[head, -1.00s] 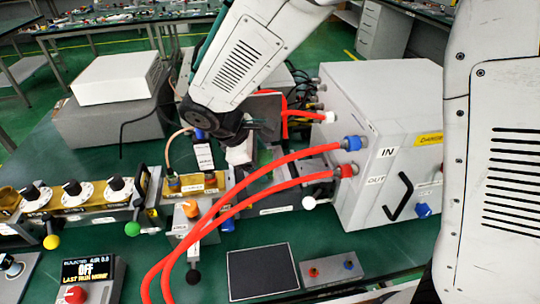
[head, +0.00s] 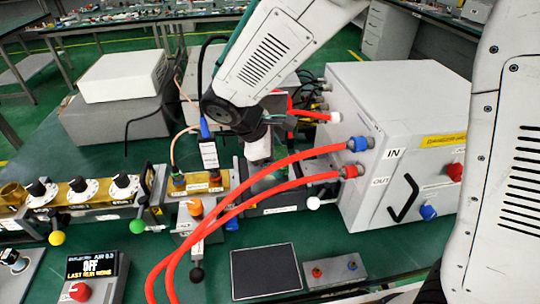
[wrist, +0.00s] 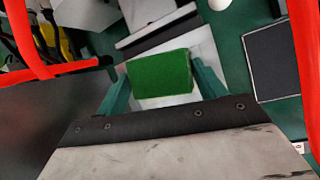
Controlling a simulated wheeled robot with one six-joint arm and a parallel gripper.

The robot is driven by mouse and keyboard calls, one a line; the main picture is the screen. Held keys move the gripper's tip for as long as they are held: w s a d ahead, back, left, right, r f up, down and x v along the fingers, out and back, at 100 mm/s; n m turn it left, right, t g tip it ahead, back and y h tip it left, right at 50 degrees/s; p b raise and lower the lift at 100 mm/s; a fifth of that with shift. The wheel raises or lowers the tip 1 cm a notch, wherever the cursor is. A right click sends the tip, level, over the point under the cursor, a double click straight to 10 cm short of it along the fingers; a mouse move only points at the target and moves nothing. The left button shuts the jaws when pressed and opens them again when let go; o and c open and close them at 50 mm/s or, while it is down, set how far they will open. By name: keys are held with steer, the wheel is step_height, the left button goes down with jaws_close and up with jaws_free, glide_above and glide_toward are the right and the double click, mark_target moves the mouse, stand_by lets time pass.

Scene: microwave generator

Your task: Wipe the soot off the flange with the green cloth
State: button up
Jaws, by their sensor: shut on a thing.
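My gripper (head: 258,145) hangs over the bench between the brass waveguide parts and the grey cabinet. In the wrist view, its two teal fingers (wrist: 160,80) are closed on the sides of the green cloth (wrist: 161,72), a flat rectangular piece. A pale, light-coloured plate (wrist: 205,50) shows behind and around the cloth; I cannot tell whether the cloth touches it. I cannot make out the flange for certain, and no soot is clearly visible. The gripper and the red hoses cover part of that area in the head view.
Two red hoses (head: 310,155) arch from the grey cabinet (head: 345,100) across the bench, close in front of my gripper. Brass fittings with dark knobs (head: 80,190) stand at the left. A black pad (head: 265,270) lies at the front, beside a small button box (head: 335,270).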

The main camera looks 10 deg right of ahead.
steer(key=shift+r, duration=3)
steer(key=shift+r, duration=1.5)
steer(key=shift+c, duration=0.2)
